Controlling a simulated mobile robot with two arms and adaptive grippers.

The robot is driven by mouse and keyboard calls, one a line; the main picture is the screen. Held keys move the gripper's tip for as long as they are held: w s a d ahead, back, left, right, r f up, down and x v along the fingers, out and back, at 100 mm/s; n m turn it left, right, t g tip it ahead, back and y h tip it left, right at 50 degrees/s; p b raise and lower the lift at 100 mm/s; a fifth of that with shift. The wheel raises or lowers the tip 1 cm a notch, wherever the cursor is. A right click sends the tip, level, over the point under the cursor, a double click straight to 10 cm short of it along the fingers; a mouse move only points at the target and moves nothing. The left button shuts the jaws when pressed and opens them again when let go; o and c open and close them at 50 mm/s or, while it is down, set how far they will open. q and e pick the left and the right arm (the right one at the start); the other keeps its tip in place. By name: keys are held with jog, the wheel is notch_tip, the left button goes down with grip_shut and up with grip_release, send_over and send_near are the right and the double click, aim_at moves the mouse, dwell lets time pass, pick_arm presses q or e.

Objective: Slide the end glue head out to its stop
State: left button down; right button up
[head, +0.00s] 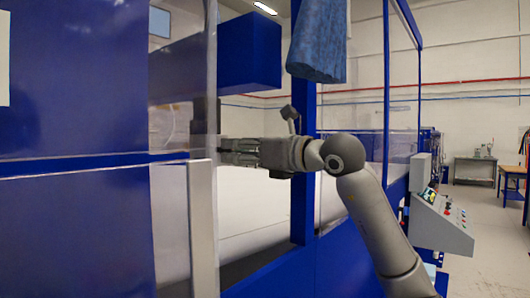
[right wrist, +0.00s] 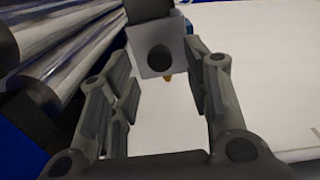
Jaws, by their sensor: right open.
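The end glue head shows in the right wrist view as a pale block (right wrist: 152,55) with a dark round knob on its face and a small brass nozzle below. A dark part sits above it. My right gripper (right wrist: 158,62) is open, with one finger on each side of the block's image. Contact cannot be told. In the head view my right gripper (head: 226,150) points left through the blue machine frame, beside a dark upright part (head: 205,118) that may be the glue head's mount. My left gripper is not in view.
Shiny rollers (right wrist: 65,60) lie to the left in the wrist view. A white sheet surface (right wrist: 255,60) spreads below and right. In the head view, a blue post (head: 304,200), a pale upright post (head: 203,230) and a hanging blue cloth (head: 318,42) stand near my arm. A control panel (head: 440,220) is at right.

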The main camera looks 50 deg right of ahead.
jog(key=s, duration=0.9)
jog(key=shift+d, duration=0.35)
jog(key=shift+s, duration=0.1)
dwell(0.3)
